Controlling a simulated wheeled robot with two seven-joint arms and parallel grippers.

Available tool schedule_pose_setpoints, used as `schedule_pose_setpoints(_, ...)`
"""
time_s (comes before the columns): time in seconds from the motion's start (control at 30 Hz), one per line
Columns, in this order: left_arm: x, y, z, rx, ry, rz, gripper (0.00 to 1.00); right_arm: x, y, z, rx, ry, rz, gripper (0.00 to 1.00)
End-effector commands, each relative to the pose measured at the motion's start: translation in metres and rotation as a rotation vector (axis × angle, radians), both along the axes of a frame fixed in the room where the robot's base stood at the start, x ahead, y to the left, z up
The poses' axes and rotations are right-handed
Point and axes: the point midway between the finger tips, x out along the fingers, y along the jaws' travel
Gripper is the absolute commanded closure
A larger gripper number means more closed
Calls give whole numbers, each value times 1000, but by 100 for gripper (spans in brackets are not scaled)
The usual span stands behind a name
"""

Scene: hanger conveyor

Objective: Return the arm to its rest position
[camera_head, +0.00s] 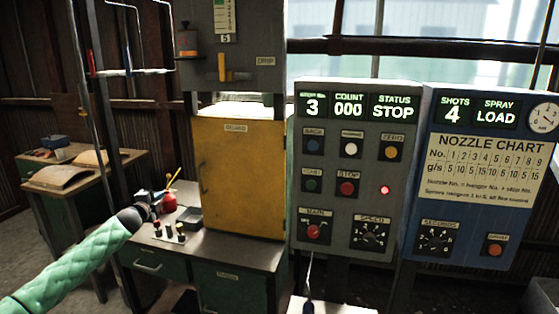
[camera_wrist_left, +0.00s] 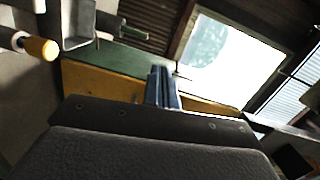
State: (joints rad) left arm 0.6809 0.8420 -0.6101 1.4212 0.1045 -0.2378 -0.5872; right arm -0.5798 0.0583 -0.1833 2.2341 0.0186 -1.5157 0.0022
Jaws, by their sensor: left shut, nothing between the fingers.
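My left arm, in a green quilted sleeve, comes in from the lower left of the head view. Its gripper (camera_head: 156,196) is over the left end of the workbench, in front of or beside a small red container (camera_head: 168,202); whether they touch I cannot tell. In the left wrist view the two fingers (camera_wrist_left: 163,88) are together with nothing between them. Behind them are a yellow panel (camera_wrist_left: 100,84) and a bright window (camera_wrist_left: 230,60). My right gripper shows in neither view.
A yellow guard door (camera_head: 240,185) stands above the workbench (camera_head: 220,255). Right of it are a grey control panel (camera_head: 343,220), reading 3, 000 and STOP, and a blue panel (camera_head: 465,215), reading 4 and LOAD. A side table (camera_head: 45,192) stands at left.

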Motion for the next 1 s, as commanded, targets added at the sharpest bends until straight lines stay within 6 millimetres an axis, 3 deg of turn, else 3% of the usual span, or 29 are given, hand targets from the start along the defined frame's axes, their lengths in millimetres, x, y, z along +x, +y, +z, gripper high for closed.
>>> schedule_pose_setpoints(0.1, -1, 17, -13, -69, 78, 102, 100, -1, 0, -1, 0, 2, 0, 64)
schedule_pose_setpoints(0.2, -7, 19, -16, -132, 137, 192, 100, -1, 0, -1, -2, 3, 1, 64)
schedule_pose_setpoints(0.37, -22, 13, 2, -233, 188, 320, 100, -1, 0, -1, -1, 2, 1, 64)
schedule_pose_setpoints(0.5, -36, -12, 23, -326, 206, 394, 100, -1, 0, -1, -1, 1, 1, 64)
schedule_pose_setpoints(0.63, -54, -45, 28, -415, 234, 445, 100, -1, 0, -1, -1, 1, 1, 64)
schedule_pose_setpoints(0.77, -82, -86, 11, -506, 289, 490, 100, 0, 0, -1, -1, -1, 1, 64)
schedule_pose_setpoints(1.0, -149, -157, -46, -652, 422, 558, 100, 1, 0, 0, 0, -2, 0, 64)
